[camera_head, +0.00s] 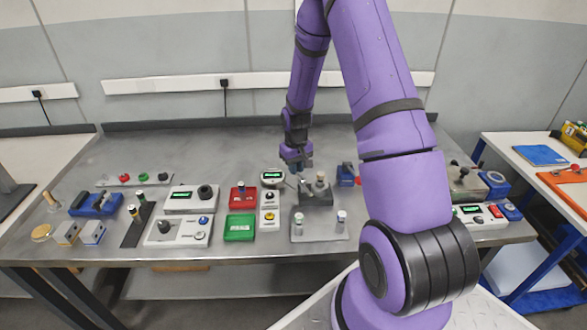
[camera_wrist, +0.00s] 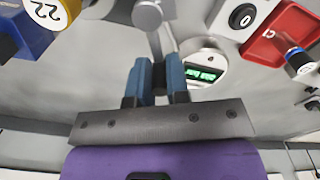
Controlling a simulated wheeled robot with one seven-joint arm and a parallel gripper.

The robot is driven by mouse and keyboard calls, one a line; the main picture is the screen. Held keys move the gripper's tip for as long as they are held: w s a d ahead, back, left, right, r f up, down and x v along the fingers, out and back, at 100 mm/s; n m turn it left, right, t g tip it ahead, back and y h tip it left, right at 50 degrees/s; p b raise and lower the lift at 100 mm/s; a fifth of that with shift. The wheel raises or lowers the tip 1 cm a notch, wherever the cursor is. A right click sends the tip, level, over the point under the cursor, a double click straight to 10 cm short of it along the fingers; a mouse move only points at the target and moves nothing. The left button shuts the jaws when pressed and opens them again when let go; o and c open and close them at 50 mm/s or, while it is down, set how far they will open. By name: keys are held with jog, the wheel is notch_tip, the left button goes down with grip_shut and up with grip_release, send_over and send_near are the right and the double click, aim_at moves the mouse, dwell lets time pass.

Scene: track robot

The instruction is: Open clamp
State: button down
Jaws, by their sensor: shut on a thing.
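The clamp (camera_head: 318,198) appears to be the grey metal device with a pale round top in the middle of the bench. My gripper (camera_head: 301,166) is just above and behind it, pointing down. A round grey knob (camera_wrist: 148,13) stands at the top of that view.
A round meter with a green display (camera_head: 272,177) stands close left of my gripper. A red box (camera_head: 240,194) and a green box (camera_head: 239,228) lie further left. A blue device (camera_head: 346,175) is right of the clamp. A plate with two posts (camera_head: 318,235) is in front.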

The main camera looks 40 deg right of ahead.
jog(key=shift+d+m, duration=0.3)
jog(key=shift+m, duration=0.3)
jog(key=c, duration=1.1)
grip_release()
jog(key=shift+r, duration=0.1)
notch_tip(320, 180, up, 11)
jog(key=shift+f, duration=0.2)
